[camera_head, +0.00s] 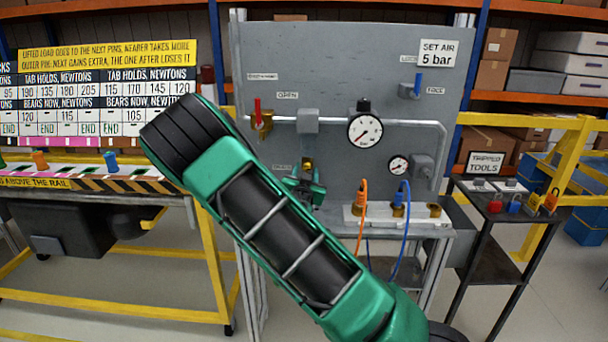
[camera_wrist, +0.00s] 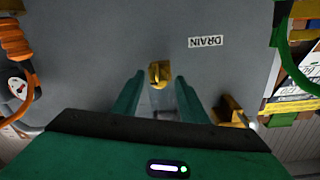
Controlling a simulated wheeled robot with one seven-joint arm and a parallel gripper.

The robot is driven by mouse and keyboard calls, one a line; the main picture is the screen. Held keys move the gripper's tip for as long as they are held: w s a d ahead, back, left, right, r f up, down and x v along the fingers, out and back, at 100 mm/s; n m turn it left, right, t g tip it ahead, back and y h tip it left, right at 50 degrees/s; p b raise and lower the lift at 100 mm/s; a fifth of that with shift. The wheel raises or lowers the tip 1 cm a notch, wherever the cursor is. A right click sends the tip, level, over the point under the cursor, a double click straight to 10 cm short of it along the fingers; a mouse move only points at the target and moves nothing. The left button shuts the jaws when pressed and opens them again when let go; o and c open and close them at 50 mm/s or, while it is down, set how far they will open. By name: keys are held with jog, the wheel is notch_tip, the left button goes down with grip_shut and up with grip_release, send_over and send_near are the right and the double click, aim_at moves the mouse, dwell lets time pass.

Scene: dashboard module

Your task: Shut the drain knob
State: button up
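The drain knob (camera_wrist: 159,73) is a small brass-yellow piece on the grey panel. In the wrist view, which is upside down, it shows beyond the gap between my fingertips, beside the DRAIN label (camera_wrist: 205,41). In the head view, brass (camera_head: 308,164) shows just above my gripper (camera_head: 304,188), which is partly hidden behind my arm. In the wrist view my gripper (camera_wrist: 159,84) is open, with its two green fingers apart and nothing held. I cannot tell whether the fingertips reach the knob or stop short of it.
The grey panel (camera_head: 330,60) also carries a red-handled valve (camera_head: 258,115), a large gauge (camera_head: 365,130), a small gauge (camera_head: 399,166) and a blue knob (camera_head: 417,85). Orange (camera_head: 363,200) and blue (camera_head: 404,205) hoses rise at right. A tripped-tools stand (camera_head: 490,235) is farther right.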

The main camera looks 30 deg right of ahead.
grip_shut()
jog(key=shift+n, duration=0.4)
jog(key=n, duration=0.8)
jog(key=shift+n+t, duration=0.3)
jog(key=shift+n, duration=0.1)
jog(key=n, duration=0.4)
jog(key=shift+a+n, duration=0.1)
jog(key=shift+n, duration=0.2)
jog(key=shift+w+n+y, duration=0.1)
jog(key=shift+n+y, duration=0.2)
jog(key=shift+n, duration=1.7)
